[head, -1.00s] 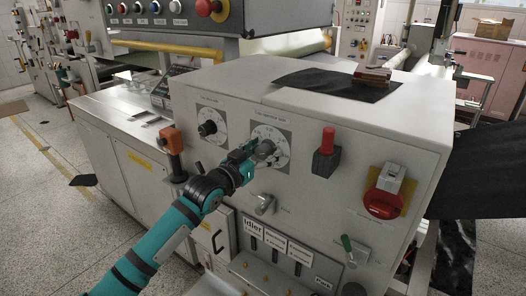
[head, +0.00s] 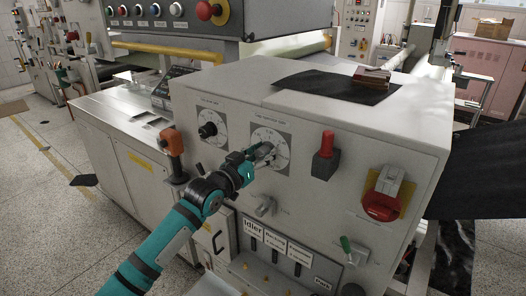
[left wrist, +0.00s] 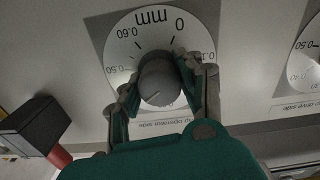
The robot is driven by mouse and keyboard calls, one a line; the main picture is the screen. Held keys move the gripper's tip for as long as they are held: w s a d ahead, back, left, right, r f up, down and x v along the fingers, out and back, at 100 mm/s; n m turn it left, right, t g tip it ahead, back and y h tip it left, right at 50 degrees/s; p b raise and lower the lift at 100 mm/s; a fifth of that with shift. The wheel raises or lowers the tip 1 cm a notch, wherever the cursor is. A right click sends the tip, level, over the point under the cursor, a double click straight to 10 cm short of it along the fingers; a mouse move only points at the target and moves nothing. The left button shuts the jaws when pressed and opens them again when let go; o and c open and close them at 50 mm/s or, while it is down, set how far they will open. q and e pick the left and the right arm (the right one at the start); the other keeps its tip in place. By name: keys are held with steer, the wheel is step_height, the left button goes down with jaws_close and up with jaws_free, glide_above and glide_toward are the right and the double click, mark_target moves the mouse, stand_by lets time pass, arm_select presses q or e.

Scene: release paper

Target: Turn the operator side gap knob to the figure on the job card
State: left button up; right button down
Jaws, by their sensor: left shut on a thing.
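The operator side gap knob (left wrist: 160,82) is a grey round knob on a white dial (left wrist: 118,58) marked in mm, with 0, 0.50 and 0.60 legible upside down in the left wrist view. My left gripper (head: 259,154) is at this dial (head: 283,138) on the cabinet front. In the left wrist view its two fingers (left wrist: 162,85) are shut on the knob from both sides. A faint light line shows on the knob face; I cannot tell which figure it indicates. I cannot make out a job card. My right gripper is not in view.
The drive side dial (head: 209,128) is left of the gripped one. A red-topped handle (head: 326,145) on a dark block and a red rotary switch (head: 383,204) are to the right. A small T-shaped knob (head: 265,207) sits below. An orange handle (head: 173,143) is left.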

arm_select(q)
steer(key=n+p, duration=0.1)
steer(key=n, duration=0.2)
steer(key=shift+n+p, duration=0.3)
steer(key=shift+p, duration=0.05)
steer(key=n+p, duration=0.1)
steer(key=n, duration=0.3)
steer(key=shift+n+p, duration=0.3)
steer(key=n+p, duration=0.1)
steer(key=n, duration=0.3)
steer(key=shift+p, duration=0.3)
steer(key=shift+a+n+p, duration=0.1)
steer(key=shift+n+p, duration=0.45)
steer(key=shift+n, duration=1.25)
steer(key=shift+f, duration=0.1)
steer(key=o, duration=1.2)
steer(key=v, duration=1.2)
